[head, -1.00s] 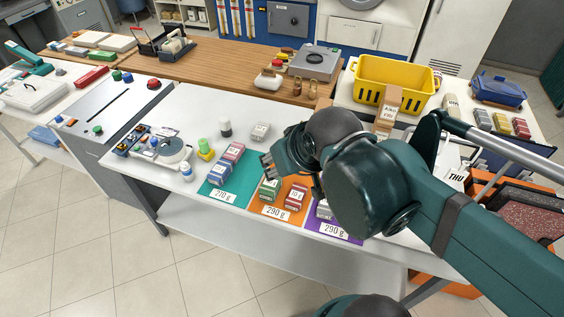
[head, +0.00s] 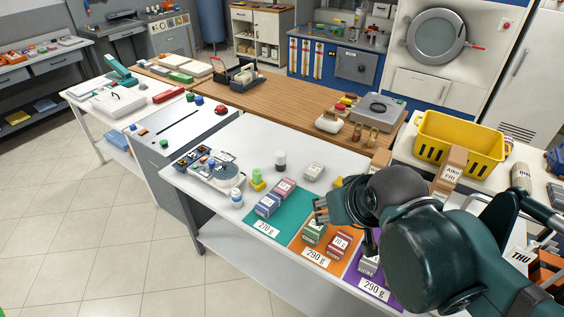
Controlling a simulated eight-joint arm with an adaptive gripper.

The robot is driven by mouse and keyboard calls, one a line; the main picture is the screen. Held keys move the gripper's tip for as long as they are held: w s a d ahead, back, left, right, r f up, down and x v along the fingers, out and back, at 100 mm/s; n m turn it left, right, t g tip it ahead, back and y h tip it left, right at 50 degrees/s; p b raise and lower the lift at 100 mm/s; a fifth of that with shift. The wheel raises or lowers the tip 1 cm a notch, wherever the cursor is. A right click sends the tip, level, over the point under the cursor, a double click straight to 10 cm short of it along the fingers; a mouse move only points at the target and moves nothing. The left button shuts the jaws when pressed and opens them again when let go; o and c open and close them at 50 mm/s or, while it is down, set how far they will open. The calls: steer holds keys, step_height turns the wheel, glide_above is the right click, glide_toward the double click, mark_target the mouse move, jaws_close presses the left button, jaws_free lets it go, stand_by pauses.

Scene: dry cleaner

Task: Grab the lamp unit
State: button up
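No object in the head view is clearly recognisable as the lamp unit; I cannot tell which one it is. My gripper (head: 325,210) hangs over the front of the white table (head: 222,188), its fingers pointing left near the teal and orange mats. Small boxes stand near it: a green-grey box (head: 313,232) just below it and a red box (head: 339,244) to its right. The fingers are small and partly hidden by the wrist, so their opening and any held thing cannot be made out. My arm hides part of the table's right side.
A teal mat (head: 262,228), an orange mat (head: 306,255) and a purple mat (head: 352,275) line the front edge. A yellow basket (head: 458,146) stands at the right. A wooden counter (head: 290,102) lies behind; open floor (head: 100,235) is at left.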

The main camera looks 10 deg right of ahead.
steer(key=o, duration=0.4)
steer(key=shift+c, duration=0.2)
steer(key=shift+w, duration=0.1)
